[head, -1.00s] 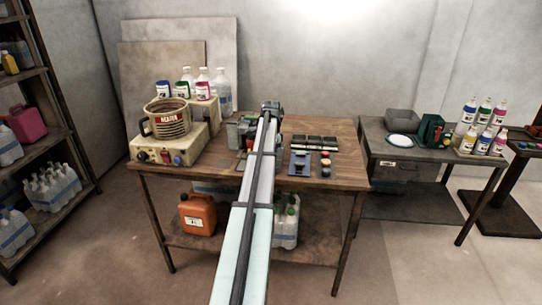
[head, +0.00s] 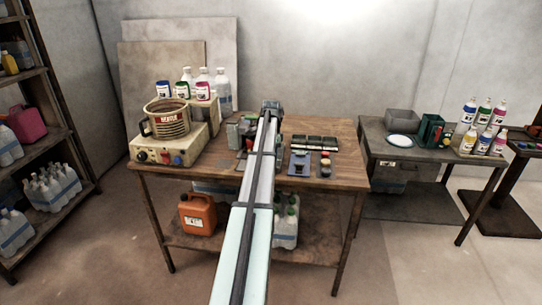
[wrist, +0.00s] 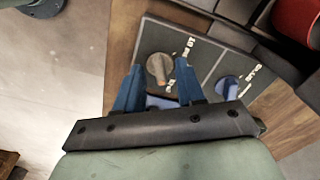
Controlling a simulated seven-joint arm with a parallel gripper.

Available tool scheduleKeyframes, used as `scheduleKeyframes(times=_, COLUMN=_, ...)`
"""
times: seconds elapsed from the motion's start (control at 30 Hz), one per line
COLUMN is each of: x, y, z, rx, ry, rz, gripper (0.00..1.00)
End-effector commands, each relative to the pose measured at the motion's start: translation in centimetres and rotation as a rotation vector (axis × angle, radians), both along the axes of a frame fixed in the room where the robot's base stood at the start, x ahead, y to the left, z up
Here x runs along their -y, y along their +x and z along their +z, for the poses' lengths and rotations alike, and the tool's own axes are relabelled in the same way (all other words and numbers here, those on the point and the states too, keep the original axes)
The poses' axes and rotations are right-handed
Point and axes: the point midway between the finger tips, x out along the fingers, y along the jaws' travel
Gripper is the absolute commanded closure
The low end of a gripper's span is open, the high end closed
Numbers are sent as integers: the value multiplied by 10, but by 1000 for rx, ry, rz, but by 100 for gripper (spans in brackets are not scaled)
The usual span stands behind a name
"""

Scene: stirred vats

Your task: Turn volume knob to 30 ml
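In the wrist view a dark panel (wrist: 200,52) carries a grey-brown round knob (wrist: 158,66) with an orange mark and a blue knob (wrist: 228,89) to its right. White markings are printed beside both, too small and skewed to read, so I cannot tell which one is the volume knob. My gripper (wrist: 157,69) is open, its two blue fingers on either side of the grey-brown knob, with gaps visible between the fingers and the knob. In the head view my arm covers the gripper and the knobs.
On the wooden table (head: 335,178), the heater pot (head: 168,119) stands on a beige unit at the left. Dark trays (head: 315,143) and a blue device (head: 299,163) lie right of my arm. A red object (wrist: 298,20) is near the panel in the wrist view.

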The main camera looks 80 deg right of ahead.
Motion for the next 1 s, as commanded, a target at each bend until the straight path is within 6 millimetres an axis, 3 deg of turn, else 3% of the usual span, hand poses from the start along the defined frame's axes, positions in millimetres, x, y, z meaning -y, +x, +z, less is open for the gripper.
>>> scheduleKeyframes(times=0.23, x=1, y=0, z=17, rx=0, ry=-2, rz=0, gripper=62)
scheduleKeyframes(times=0.7, x=1, y=0, z=105, rx=0, ry=-2, rz=0, gripper=62)
scheduleKeyframes(times=1.0, x=0, y=0, z=135, rx=0, ry=0, rz=0, gripper=62)
